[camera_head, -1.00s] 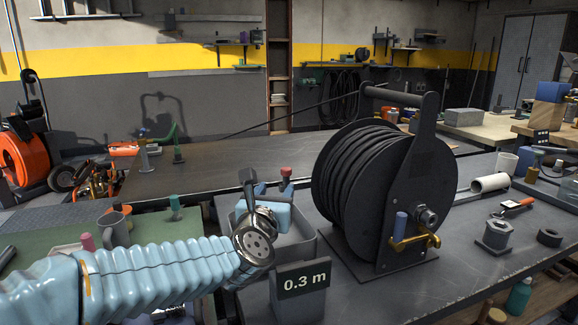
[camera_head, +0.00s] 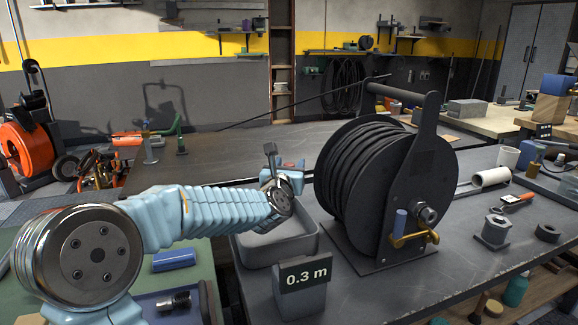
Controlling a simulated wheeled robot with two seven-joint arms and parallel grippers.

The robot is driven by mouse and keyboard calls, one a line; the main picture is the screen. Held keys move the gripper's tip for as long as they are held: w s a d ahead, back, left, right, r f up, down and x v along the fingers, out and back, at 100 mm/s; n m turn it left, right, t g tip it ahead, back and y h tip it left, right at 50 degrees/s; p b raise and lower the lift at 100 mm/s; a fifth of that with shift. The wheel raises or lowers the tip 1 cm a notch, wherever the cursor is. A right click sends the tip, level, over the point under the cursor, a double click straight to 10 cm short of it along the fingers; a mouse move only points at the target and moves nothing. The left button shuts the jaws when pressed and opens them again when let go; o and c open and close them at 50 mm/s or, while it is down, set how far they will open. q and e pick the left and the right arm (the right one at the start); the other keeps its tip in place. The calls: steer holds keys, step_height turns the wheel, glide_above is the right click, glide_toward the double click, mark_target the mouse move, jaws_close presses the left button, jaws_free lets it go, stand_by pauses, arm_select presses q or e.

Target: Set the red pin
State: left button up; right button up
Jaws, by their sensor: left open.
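My left arm reaches in from the left, and its open left gripper (camera_head: 284,162) is over the back of the grey bin, left of the hose reel. A small red part (camera_head: 290,164), which looks like the red pin's head, shows at the gripper; the arm hides what is below it. I cannot tell whether the fingers touch it. The black hose reel (camera_head: 378,180) stands upright on its plate, with a blue peg (camera_head: 400,222) and a brass crank (camera_head: 412,238) on its near side. My right gripper is not in view.
The grey open bin (camera_head: 290,250) is beside the reel, behind a block marked 0.3 m (camera_head: 303,285). The bench front between reel and fitting is clear.

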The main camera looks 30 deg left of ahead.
mark_target(289, 164)
arm_select(q)
jaws_close()
steer(key=shift+r, duration=1.8)
steer(key=shift+c, duration=0.5)
jaws_free()
steer(key=shift+r, duration=0.1)
steer(key=shift+o, duration=0.5)
steer(key=shift+s, duration=0.1)
